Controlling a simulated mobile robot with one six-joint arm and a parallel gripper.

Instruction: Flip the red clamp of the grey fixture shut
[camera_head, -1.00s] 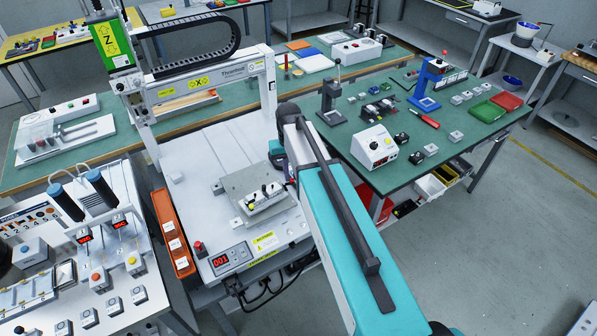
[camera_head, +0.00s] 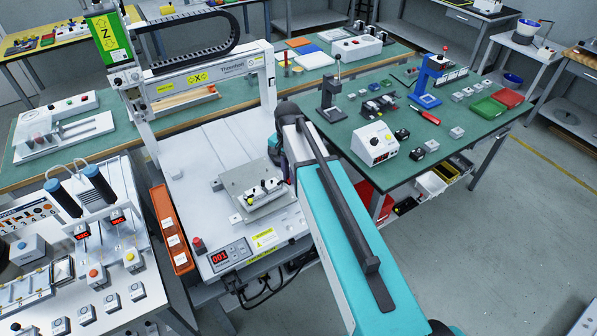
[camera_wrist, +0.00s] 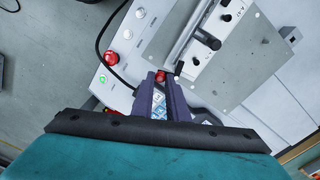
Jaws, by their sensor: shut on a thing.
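The grey fixture (camera_head: 236,184) sits on the bed of the gantry machine in the head view, with a light part and black and yellow knobs on it. In the wrist view its grey plate (camera_wrist: 238,72) fills the upper right. My gripper (camera_wrist: 161,78) points at the fixture's near edge. Its dark fingers are shut on the small red tip of the clamp (camera_wrist: 160,76). In the head view my arm hides the gripper.
A red button (camera_wrist: 110,58) on the machine's front panel lies close left of my gripper. A black cable loops beside it. The gantry frame (camera_head: 205,76) rises behind the fixture. An orange tray (camera_head: 170,228) stands left of the bed; a green-topped bench (camera_head: 350,105) is at right.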

